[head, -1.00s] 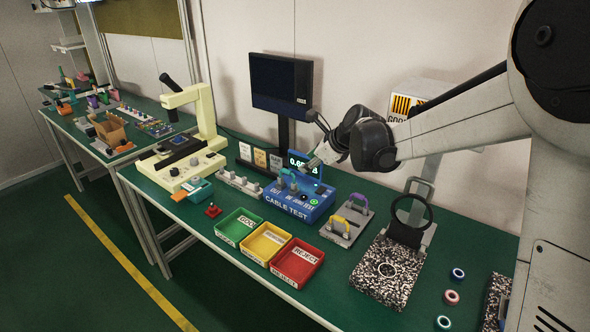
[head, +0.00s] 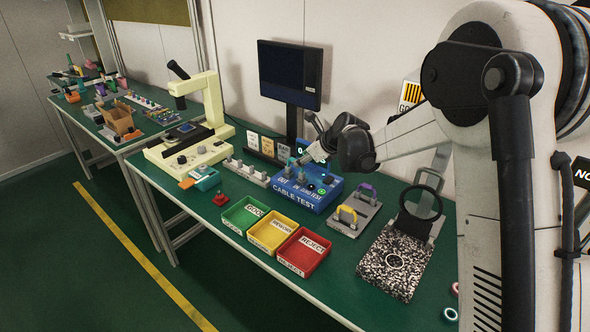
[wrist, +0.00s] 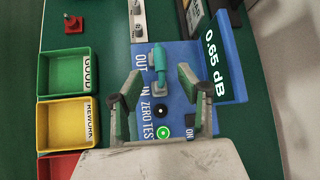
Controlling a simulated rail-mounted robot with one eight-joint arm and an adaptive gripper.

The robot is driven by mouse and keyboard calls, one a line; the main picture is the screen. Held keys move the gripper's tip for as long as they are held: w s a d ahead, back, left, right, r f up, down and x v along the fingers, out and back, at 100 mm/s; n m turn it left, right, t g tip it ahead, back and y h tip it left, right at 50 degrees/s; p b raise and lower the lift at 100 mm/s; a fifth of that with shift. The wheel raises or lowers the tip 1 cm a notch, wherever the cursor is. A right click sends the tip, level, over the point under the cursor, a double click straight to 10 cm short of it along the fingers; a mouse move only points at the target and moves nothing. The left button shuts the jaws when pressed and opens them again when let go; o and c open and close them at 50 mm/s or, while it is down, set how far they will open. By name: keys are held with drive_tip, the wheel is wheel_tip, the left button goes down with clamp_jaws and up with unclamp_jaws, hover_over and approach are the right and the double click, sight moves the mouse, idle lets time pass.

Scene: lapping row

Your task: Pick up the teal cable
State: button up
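The teal cable (wrist: 159,62) shows in the wrist view as a short loop on the blue cable tester (wrist: 180,57), spanning its ports near the OUT and IN labels. My gripper (wrist: 158,79) is open, with one finger on each side of the cable's line; the cable lies between and slightly beyond the fingertips. I cannot tell how high the fingers are above it. In the head view my gripper (head: 312,156) hangs over the back of the tester (head: 308,192) and mostly hides the cable. The tester's display reads 0.65 dB.
Green (head: 244,214), yellow (head: 272,233) and red (head: 303,252) trays stand in front of the tester. A grey holder with yellow and purple cables (head: 354,212) is to its right. A grey connector strip (head: 246,172) is to its left, and a monitor (head: 290,75) stands behind.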

drive_tip(key=shift+x, duration=2.3)
drive_tip(key=shift+d, duration=0.1)
drive_tip(key=shift+c, duration=0.5)
clamp_jaws()
